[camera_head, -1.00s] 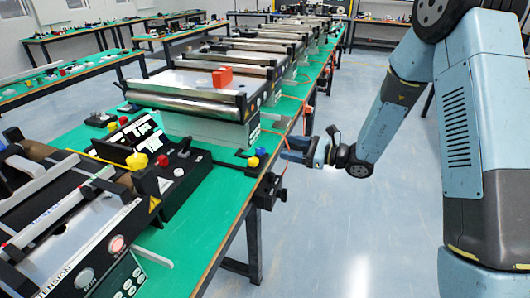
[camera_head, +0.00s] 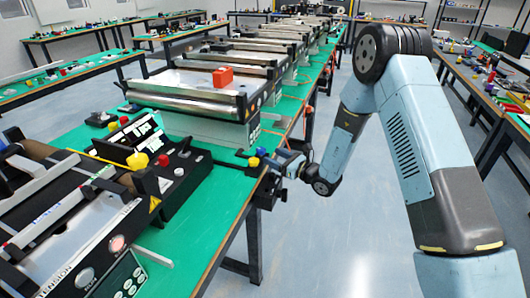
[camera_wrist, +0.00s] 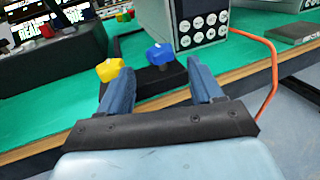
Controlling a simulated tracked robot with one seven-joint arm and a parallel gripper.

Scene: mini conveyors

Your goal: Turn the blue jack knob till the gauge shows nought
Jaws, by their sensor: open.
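The blue jack knob (camera_wrist: 159,54) stands on a dark block at the bench edge; in the head view it shows small (camera_head: 253,162). In the wrist view it lies between the lines of my two fingers, just beyond their tips. My gripper (camera_wrist: 160,67) is open and empty, with a finger to each side of the knob. In the head view my gripper (camera_head: 280,161) is just right of the knob, at the bench edge. A dark panel (camera_wrist: 32,22) with white lettering stands at upper left in the wrist view; I cannot read a gauge value.
A yellow knob (camera_wrist: 109,69) stands left of the blue one, close to my left fingertip. A grey control box (camera_wrist: 190,25) with round buttons stands behind. An orange cable (camera_wrist: 272,75) hangs over the bench edge at right. The green bench top (camera_head: 190,240) is bare in front.

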